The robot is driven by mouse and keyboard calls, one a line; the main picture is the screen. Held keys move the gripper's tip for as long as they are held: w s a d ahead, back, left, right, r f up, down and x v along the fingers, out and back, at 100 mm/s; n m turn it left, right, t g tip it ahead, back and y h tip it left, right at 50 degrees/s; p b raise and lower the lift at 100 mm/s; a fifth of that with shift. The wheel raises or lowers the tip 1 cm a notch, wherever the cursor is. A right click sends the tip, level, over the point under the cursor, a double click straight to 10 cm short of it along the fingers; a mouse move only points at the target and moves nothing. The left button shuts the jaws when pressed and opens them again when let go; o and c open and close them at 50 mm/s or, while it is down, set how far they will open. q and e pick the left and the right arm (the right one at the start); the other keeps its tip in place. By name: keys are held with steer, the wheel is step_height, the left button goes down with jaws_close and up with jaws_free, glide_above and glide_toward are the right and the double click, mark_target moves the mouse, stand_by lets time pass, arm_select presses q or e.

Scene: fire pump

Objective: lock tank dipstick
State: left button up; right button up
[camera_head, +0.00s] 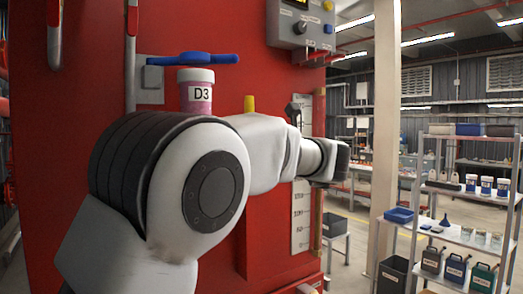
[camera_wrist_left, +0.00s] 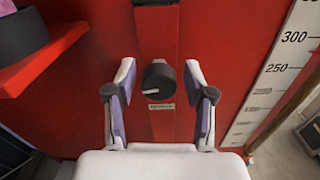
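A black round knob (camera_wrist_left: 158,78) stands on the red tank panel (camera_wrist_left: 220,40) in the left wrist view, with a small pale label (camera_wrist_left: 161,107) below it, too small to read surely. It may be the dipstick's lock or cap; I cannot tell whether it is locked. My left gripper (camera_wrist_left: 160,72) is open, with its purple-padded fingers on either side of the knob and a visible gap at each side. In the head view my left arm crosses in front of the red tank (camera_head: 110,75) and hides the knob. My right gripper is not in view.
A jar marked D3 (camera_head: 196,93) and a blue lever handle (camera_head: 195,59) are at the tank's upper left. A yellow cap (camera_head: 249,103) shows behind my arm. A graduated scale (camera_wrist_left: 268,85) runs right of the knob. A metal rack (camera_head: 470,185) with containers stands at right.

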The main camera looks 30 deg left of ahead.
arm_select(q)
steer(key=c, duration=0.5)
jaws_close()
